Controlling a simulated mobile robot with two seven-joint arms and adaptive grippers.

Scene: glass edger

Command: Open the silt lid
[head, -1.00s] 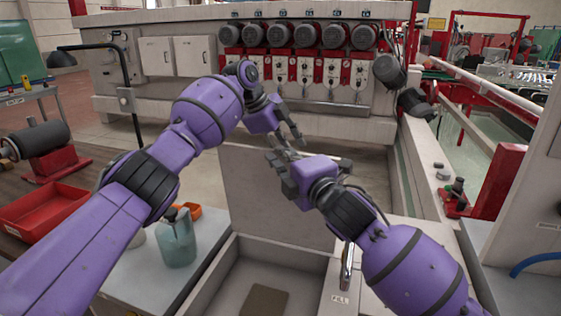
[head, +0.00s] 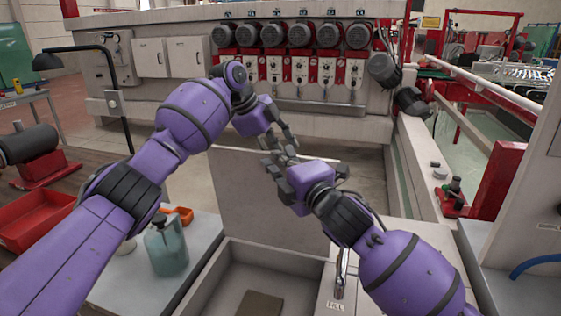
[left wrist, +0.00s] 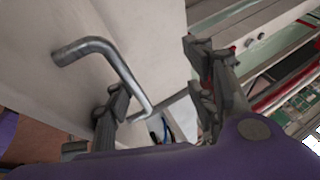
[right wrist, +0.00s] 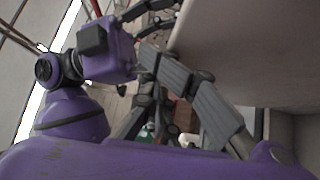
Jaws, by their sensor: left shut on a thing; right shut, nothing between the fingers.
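The silt lid (head: 255,195) is a pale panel standing up, near upright, at the back of an open basin (head: 232,268) in the head view. A brown block (head: 262,302) lies on the basin floor. My left gripper (head: 284,145) is at the lid's upper right edge. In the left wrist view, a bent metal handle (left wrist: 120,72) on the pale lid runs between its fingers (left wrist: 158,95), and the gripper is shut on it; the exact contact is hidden. My right gripper (head: 272,168) is shut and empty, close below the left one, beside the lid face (right wrist: 250,50).
A metal tap-like lever (head: 341,268) rises right of the basin. A red tray (head: 35,215) lies far left. The machine with motors (head: 300,65) stands behind.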

